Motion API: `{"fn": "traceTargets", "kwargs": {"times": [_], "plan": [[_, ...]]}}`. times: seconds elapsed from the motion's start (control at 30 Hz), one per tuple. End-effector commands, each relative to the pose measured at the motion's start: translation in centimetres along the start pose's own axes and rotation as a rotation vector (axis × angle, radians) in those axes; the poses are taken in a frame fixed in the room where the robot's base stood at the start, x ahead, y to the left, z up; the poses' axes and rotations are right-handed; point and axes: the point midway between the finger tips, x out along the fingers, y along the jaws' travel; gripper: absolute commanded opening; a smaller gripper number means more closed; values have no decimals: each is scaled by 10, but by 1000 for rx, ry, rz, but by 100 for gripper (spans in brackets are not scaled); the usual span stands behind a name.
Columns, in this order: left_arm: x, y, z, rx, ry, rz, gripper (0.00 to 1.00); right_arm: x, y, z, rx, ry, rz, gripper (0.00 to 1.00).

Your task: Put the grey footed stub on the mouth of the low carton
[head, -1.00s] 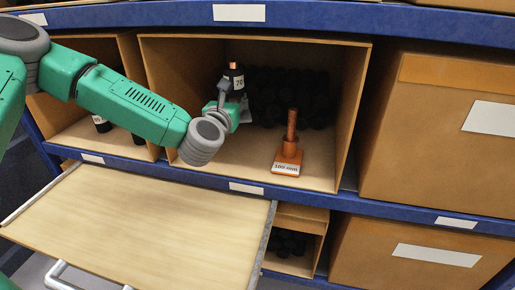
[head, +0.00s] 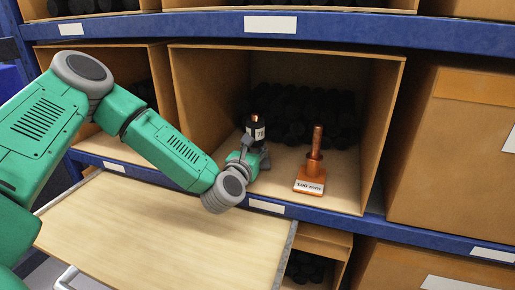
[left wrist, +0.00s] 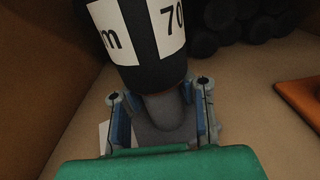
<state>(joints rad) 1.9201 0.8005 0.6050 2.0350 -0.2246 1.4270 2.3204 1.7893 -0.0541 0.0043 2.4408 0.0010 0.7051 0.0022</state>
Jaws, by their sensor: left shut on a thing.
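The grey footed stub has a black body (head: 256,131) with a white label reading 70 and a copper-coloured top. My left gripper (head: 246,158) is shut on it, below the label, near the front of an open carton (head: 188,128) on the middle shelf. In the left wrist view the label (left wrist: 165,30) is close and the grey part (left wrist: 166,120) sits between the fingers. I cannot tell whether its foot touches the carton floor. A lower open carton (head: 322,240) shows partly below the shelf, behind the pulled-out board's edge. My right gripper is not in view.
An orange footed stub (head: 311,173) labelled 100 mm stands to the right on the carton floor. Dark round pieces (head: 300,105) are piled at the back. A bare wooden board (head: 160,225) juts out below the blue shelf edge (head: 330,218). A closed carton (head: 460,150) stands right.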

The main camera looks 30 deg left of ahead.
Motion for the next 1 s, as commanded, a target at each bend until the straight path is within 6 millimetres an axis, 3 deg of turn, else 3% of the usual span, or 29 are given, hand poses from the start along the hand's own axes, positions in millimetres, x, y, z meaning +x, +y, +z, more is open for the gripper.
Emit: {"fn": "traceTargets", "kwargs": {"times": [0.03,0.07,0.1,0.5,0.67,1.0], "plan": [[0,0,-2,0,-1,1,0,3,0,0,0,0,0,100],[0,0,-3,0,1,1,25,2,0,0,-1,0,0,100],[0,0,-2,1,1,1,38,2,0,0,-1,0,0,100],[-1,-2,3,3,1,0,38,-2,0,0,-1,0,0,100],[-26,0,0,-2,6,-1,38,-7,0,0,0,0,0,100],[-96,-1,0,0,6,-1,38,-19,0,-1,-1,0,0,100]]}}
